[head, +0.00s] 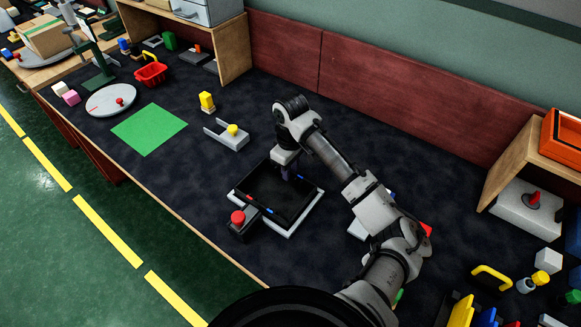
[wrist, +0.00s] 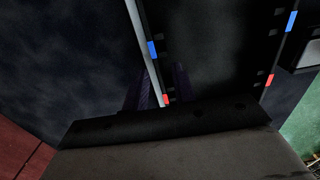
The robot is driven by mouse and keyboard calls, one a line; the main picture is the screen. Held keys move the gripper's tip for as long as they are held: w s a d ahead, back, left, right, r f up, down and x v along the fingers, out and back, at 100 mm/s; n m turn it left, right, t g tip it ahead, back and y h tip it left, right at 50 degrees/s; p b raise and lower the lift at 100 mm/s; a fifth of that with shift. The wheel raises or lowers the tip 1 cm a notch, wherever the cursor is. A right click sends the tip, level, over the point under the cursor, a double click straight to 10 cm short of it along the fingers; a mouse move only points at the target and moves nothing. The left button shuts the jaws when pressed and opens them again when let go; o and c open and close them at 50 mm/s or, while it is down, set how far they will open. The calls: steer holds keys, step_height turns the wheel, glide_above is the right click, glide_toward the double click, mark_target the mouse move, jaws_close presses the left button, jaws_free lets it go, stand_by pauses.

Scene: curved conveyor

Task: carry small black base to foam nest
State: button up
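A small black block with a red knob (head: 238,217) stands at the front-left corner of a black tray-like piece (head: 265,188). It may be the small black base. The tray-like piece has a pale border and small blue and red marks; I cannot tell if it is the foam nest. In the wrist view, my gripper's dark fingers (wrist: 160,92) are apart, on either side of the tray-like piece's marked edge (wrist: 150,50). Contact with the edge cannot be told.
A grey fixture with a yellow knob (head: 231,132) and a yellow block (head: 206,101) stand behind left. A green mat (head: 149,129) lies further left, near a round white plate (head: 110,100). Several small objects, including a yellow handle (head: 492,274), crowd the right.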

steer(key=shift+r, duration=0.1)
step_height(320, 180, up, 12)
steer(key=b, duration=0.1)
stand_by(0.4)
